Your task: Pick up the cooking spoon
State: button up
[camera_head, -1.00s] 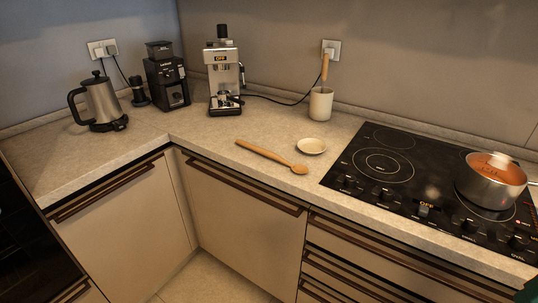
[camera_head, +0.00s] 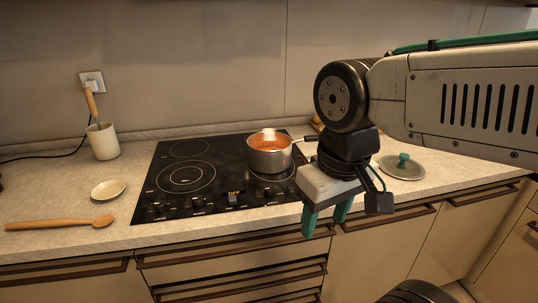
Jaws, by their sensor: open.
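The cooking spoon (camera_head: 60,223) is wooden and lies flat on the counter at the left. Its bowl points right and its handle points left. A small pale dish (camera_head: 108,189) sits just behind its bowl end. My gripper (camera_head: 327,219) hangs fingers down at the counter's front edge, right of the spoon and well apart from it. Its green fingers are open, and I see nothing between them.
A black cooktop (camera_head: 165,205) lies between the spoon and my gripper. A pot (camera_head: 270,160) with reddish contents stands on it. A white cup (camera_head: 103,143) holds a wooden-handled utensil at the back left. A round lid (camera_head: 402,168) lies right of my gripper. The counter around the spoon is clear.

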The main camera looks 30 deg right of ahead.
aim_at(103, 220)
jog(key=k, duration=0.55)
jog(key=u, duration=0.85)
jog(key=i, duration=0.6)
jog(key=u, duration=0.65)
jog(key=i, duration=1.25)
jog(key=z, duration=0.55)
